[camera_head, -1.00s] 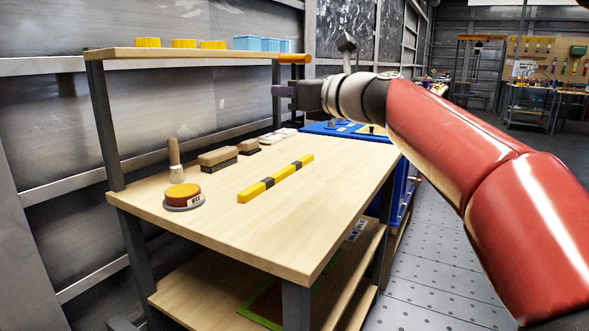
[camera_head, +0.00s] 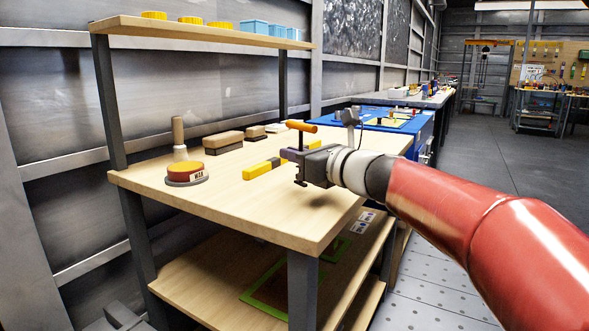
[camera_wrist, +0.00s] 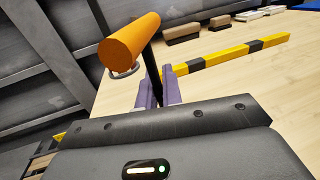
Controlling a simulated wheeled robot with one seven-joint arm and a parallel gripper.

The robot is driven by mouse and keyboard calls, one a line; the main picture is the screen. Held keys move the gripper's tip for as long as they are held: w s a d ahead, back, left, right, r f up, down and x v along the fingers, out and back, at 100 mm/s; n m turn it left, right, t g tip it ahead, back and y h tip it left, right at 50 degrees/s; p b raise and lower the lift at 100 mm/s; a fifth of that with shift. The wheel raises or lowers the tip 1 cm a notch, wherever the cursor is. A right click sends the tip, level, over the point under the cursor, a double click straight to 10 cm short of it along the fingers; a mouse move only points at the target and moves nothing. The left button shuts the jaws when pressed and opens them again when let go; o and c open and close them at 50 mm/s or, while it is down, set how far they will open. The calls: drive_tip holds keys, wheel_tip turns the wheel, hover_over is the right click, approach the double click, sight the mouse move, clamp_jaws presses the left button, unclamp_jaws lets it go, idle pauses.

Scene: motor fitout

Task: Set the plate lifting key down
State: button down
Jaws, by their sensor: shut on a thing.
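The plate lifting key has an orange cylindrical handle (camera_head: 301,126) and a dark thin shaft. My gripper (camera_head: 299,157) is shut on the key's shaft and holds it upright above the workbench top. In the wrist view the orange handle (camera_wrist: 130,42) stands above the purple fingers (camera_wrist: 158,92), with the dark shaft between them. The shaft's lower end shows just under the fingers in the head view and appears clear of the wooden bench top (camera_head: 270,205).
A yellow and black striped bar (camera_head: 262,168) lies on the bench beside my gripper. The bench's front part is clear. A shelf (camera_head: 200,32) runs above.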

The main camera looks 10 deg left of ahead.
drive_tip(key=shift+f, duration=0.75)
drive_tip(key=c, duration=1.6)
unclamp_jaws()
drive_tip(key=shift+o, duration=0.2)
drive_tip(key=shift+d, duration=0.1)
drive_tip(key=v, duration=1.1)
drive_tip(key=shift+s+d, duration=0.25)
drive_tip(key=shift+d, duration=0.05)
